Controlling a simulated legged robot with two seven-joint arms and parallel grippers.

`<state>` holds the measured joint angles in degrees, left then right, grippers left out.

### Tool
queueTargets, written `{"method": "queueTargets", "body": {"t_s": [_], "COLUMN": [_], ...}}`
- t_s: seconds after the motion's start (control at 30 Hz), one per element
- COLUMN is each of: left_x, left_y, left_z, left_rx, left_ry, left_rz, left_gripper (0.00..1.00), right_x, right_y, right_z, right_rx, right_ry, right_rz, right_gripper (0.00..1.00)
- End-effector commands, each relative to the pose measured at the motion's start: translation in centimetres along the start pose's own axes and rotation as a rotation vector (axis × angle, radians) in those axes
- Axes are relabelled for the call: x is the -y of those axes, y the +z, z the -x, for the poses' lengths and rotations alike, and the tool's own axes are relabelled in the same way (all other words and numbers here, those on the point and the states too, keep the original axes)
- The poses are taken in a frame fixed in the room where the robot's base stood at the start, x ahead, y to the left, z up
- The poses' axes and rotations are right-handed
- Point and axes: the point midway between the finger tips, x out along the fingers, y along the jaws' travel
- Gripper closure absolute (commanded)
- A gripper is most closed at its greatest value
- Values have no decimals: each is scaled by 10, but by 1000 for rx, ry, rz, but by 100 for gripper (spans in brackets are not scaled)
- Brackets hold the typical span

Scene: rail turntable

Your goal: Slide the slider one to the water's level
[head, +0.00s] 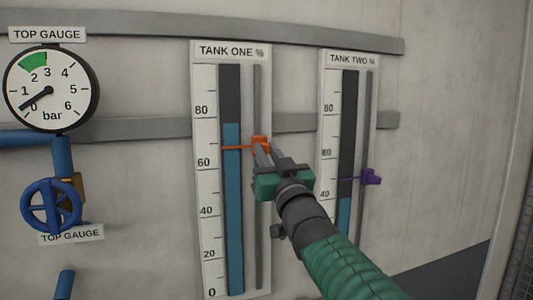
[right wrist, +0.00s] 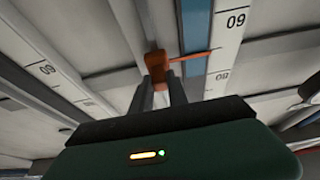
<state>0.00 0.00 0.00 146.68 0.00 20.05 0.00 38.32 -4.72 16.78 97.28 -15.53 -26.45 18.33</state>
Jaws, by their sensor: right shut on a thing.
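The tank one gauge (head: 205,180) has a blue water column (head: 233,200) whose top stands between the 60 and 80 marks, nearer 80. The orange slider one (head: 260,142) sits on the thin rail (head: 258,90) right of the column. Its pointer lies across the column a little above 60, clearly below the water's top. My right gripper (head: 263,154) is shut on slider one; in the right wrist view the orange slider (right wrist: 157,64) shows between the two fingers (right wrist: 158,92). The fingers partly hide the slider. My left gripper is not in view.
The tank two gauge (head: 328,125) with a purple slider (head: 371,177) stands to the right, partly behind my right arm. A round pressure gauge (head: 50,90) and a blue valve wheel (head: 51,206) are at the left. The rail above slider one is clear.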

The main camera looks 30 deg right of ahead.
Motion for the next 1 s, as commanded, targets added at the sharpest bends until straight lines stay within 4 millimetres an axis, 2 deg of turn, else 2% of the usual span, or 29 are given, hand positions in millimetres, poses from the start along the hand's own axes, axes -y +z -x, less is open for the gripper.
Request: {"method": "queueTargets", "body": {"t_s": [0.33,0.63,0.73,1.0], "left_x": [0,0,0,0], "left_y": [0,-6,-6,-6], "left_z": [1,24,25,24], "left_rx": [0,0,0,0], "left_ry": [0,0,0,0], "left_rz": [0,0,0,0], "left_gripper": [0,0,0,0], "right_x": [0,2,1,1], "right_y": [0,-47,-53,-52], "right_z": [-1,-21,-23,-22], "right_rx": [1,0,1,0], "right_ry": [0,-4,-2,-2], "right_rz": [0,0,-1,-1], "right_gripper": [100,100,100,100]}}
